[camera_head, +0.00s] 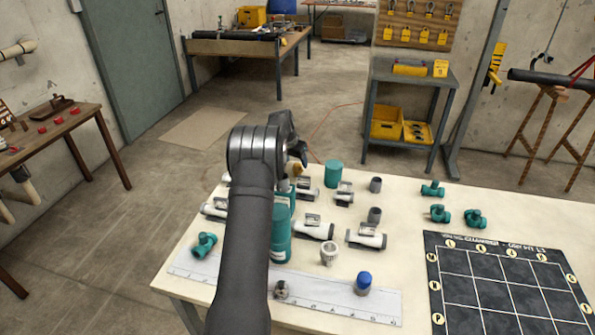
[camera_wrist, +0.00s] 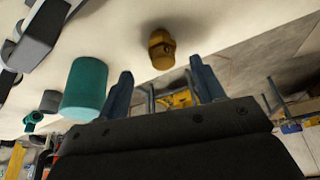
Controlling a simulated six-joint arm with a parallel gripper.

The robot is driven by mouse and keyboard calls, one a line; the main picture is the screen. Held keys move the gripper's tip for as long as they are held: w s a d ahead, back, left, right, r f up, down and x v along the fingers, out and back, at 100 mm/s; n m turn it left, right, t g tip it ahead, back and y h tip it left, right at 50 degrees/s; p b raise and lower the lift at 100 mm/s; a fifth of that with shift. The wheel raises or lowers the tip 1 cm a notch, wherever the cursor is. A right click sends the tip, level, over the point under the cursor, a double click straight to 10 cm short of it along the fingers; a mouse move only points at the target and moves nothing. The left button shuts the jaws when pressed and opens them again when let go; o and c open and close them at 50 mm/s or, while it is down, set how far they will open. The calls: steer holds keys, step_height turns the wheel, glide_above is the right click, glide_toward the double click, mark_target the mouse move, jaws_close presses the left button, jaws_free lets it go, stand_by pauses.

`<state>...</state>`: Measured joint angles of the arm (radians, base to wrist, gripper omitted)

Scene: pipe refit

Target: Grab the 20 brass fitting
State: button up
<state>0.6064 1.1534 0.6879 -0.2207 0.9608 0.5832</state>
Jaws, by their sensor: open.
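A brass fitting (camera_wrist: 161,48), yellow-brown and short, stands on the pale tabletop in the wrist view. It lies ahead of my gripper (camera_wrist: 160,68), roughly in line with the gap between the two blue-grey fingers. The fingers are apart, with nothing between them, and a gap separates them from the fitting. In the head view my gripper (camera_head: 299,156) is over the far left part of the table, and my own arm hides much of the area around it. I cannot read any number on the fitting.
A teal cylinder (camera_wrist: 85,88) stands close beside the left finger in the wrist view, with a grey cylinder (camera_wrist: 50,101) beyond. White pipe pieces with clamps (camera_head: 314,229), teal valves (camera_head: 440,213), a ruler strip (camera_head: 335,303) and a black grid mat (camera_head: 508,285) occupy the table.

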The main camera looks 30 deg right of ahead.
mark_target(297, 165)
steer(key=shift+w+x, duration=0.1)
steer(key=shift+x, duration=1.25)
steer(key=shift+w+x, duration=0.15)
steer(key=shift+x, duration=1.15)
steer(key=shift+r, duration=0.1)
steer(key=c, duration=1.1)
